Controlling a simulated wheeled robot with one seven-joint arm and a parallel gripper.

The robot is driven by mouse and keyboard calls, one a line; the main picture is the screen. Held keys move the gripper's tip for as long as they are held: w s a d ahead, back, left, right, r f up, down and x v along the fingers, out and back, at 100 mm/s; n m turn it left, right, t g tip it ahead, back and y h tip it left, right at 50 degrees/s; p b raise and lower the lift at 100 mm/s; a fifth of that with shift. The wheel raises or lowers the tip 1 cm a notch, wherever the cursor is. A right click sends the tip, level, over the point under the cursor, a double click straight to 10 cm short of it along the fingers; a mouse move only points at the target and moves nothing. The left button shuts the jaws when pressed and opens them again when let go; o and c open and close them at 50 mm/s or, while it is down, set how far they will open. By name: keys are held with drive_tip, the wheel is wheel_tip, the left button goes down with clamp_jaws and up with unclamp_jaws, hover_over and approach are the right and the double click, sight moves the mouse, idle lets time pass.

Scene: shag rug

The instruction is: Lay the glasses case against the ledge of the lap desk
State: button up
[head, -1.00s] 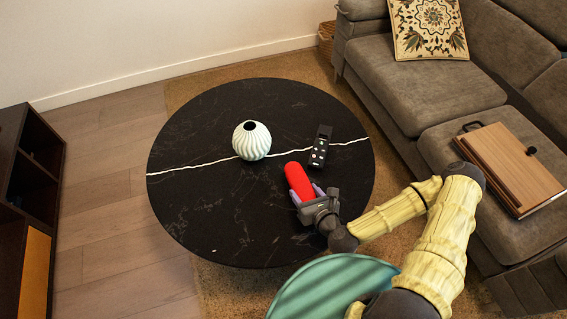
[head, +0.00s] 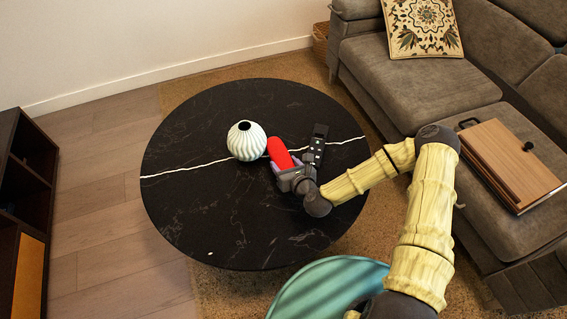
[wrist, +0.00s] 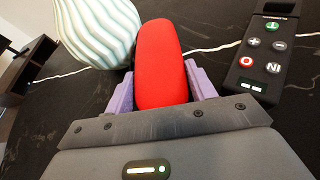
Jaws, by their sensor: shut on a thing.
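The red glasses case (head: 280,152) is held in my gripper (head: 283,167) above or at the round black table, close beside the white vase. In the wrist view the red case (wrist: 161,62) stands between the two purple fingers of my gripper (wrist: 160,90), which touch its sides. Whether it is clear of the table top, I cannot tell. The lap desk (head: 511,165) is a wooden board with a dark clip-like handle, lying on the sofa seat at the right.
A ribbed white vase (head: 246,140) stands just left of the case. A black remote (head: 317,142) lies just right of it; it also shows in the wrist view (wrist: 270,55). The grey sofa (head: 415,85) holds a patterned cushion (head: 422,27). The table's (head: 215,215) front left is clear.

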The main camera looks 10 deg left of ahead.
drive_tip(key=shift+w+a, duration=0.55)
drive_tip(key=shift+w, duration=0.2)
drive_tip(key=shift+f+b, duration=0.5)
drive_tip(key=shift+f, duration=0.2)
drive_tip(key=shift+f, duration=0.2)
drive_tip(key=o, duration=1.1)
drive_tip(key=shift+r, duration=0.1)
